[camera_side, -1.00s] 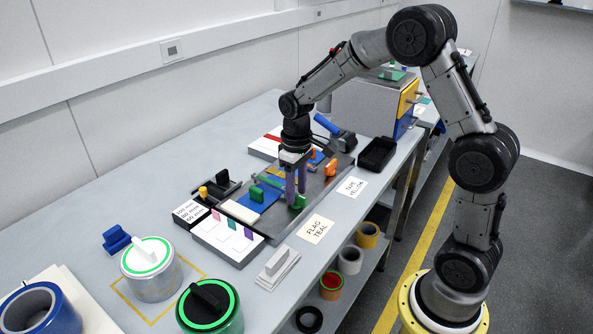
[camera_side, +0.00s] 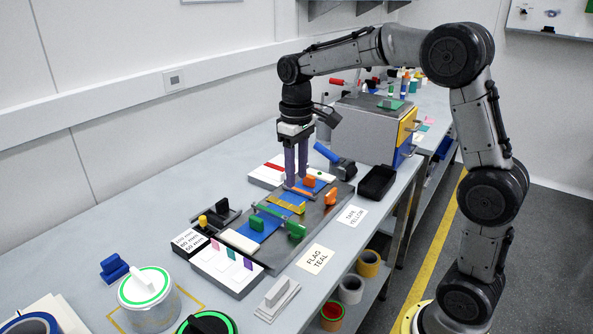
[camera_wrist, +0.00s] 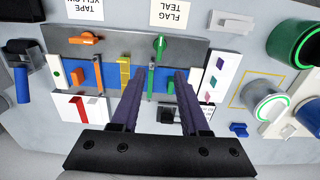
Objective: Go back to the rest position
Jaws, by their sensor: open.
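My gripper (camera_side: 297,180) has purple fingers pointing down over the far part of a grey metal plate (camera_side: 322,211) on the bench. Its fingers are apart, with nothing held between them. In the wrist view the gripper (camera_wrist: 158,74) shows two separate fingers, one either side of a green bar that lies on the plate beyond them. A green handle (camera_side: 296,230) is on the plate's near side, clear of the fingers; it also shows in the wrist view (camera_wrist: 160,42). How high the fingertips are above the plate is hard to tell.
On the plate are blue sheets, a yellow piece (camera_side: 287,203) and orange handles (camera_side: 330,196). A black tray (camera_side: 377,182) and a grey box (camera_side: 372,130) stand behind. A white flag holder (camera_side: 226,267) and green-ringed cans (camera_side: 148,300) are in front. Air above the plate is open.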

